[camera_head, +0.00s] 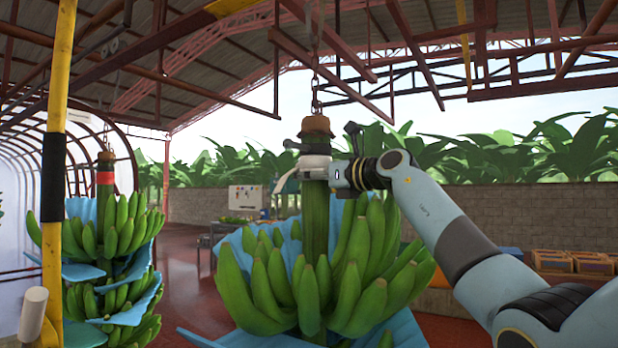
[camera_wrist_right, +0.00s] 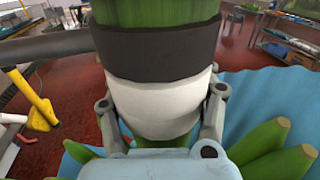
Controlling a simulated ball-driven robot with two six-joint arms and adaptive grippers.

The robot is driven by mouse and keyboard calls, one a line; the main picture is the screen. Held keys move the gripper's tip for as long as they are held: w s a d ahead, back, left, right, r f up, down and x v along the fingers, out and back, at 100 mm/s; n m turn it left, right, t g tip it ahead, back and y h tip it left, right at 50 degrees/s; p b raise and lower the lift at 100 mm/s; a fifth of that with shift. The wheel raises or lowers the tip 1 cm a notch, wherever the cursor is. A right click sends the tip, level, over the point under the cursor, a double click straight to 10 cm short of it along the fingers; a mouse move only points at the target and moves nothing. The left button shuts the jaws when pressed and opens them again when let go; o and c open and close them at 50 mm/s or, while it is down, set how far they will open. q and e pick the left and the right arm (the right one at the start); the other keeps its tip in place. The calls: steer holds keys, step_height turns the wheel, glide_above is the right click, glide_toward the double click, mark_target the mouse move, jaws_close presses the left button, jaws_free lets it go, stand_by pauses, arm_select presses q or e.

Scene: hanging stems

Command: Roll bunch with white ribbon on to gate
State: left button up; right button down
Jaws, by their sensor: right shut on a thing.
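The bunch of green bananas (camera_head: 315,285) hangs upright in the middle of the head view from a chain (camera_head: 316,95), with blue sheets among its hands. The white ribbon (camera_wrist_right: 160,105) is wrapped around its stem (camera_head: 315,215), below a dark band (camera_wrist_right: 155,50). My right gripper (camera_head: 318,172) is shut on the stem at the ribbon; in the wrist view a finger shows on each side of the white band. The gripper hides part of the ribbon in the head view. I cannot make out a gate for certain. My left gripper is not in view.
A second bunch (camera_head: 105,235) with a red ribbon (camera_head: 105,178) hangs at the left. A yellow post (camera_head: 56,200) with a black band stands before it. Tables stand behind at centre, and crates (camera_head: 572,262) sit at the right. Red floor shows between the bunches.

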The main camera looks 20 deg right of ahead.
steer(key=shift+w+a+f, duration=0.15)
steer(key=shift+a+f, duration=0.15)
steer(key=shift+f, duration=0.1)
steer(key=c, duration=1.2)
jaws_free()
steer(key=o, duration=0.7)
steer(key=shift+a+r, duration=0.2)
steer(key=shift+r, duration=0.05)
steer(key=shift+o, duration=0.2)
steer(key=shift+d, duration=0.1)
steer(key=shift+s+d, duration=0.35)
steer(key=v, duration=1.1)
steer(key=shift+s+a, duration=0.1)
